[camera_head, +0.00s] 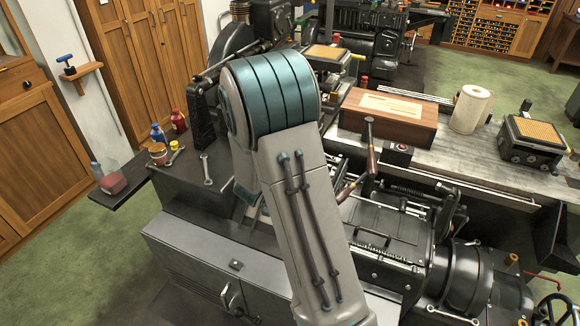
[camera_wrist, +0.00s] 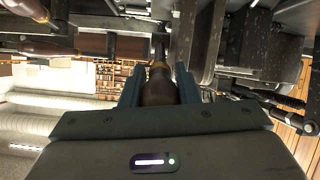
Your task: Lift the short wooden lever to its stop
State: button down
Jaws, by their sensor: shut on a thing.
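In the wrist view my gripper (camera_wrist: 158,76) has one finger on each side of a dark brown wooden lever handle (camera_wrist: 160,90), and it is shut on it. The handle points toward the palm, and its far end runs up into dark metal of the machine. In the head view my arm hides the gripper and the held lever. Two other levers with wooden grips show to the right of my arm there: one upright (camera_head: 371,155) and one tilted (camera_head: 348,190). I cannot tell how far the held lever is raised.
Other wooden handles (camera_wrist: 42,48) lie close by at the left of the wrist view. The machine's dark metal body (camera_head: 385,245) is beside my arm. A wooden box (camera_head: 390,115) and a paper roll (camera_head: 470,110) stand on the bench behind. Bottles (camera_head: 158,133) and a wrench (camera_head: 206,170) are at left.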

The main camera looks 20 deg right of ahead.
jog(key=shift+w+r, duration=0.15)
jog(key=c, duration=1.1)
grip_release()
jog(key=v, duration=1.4)
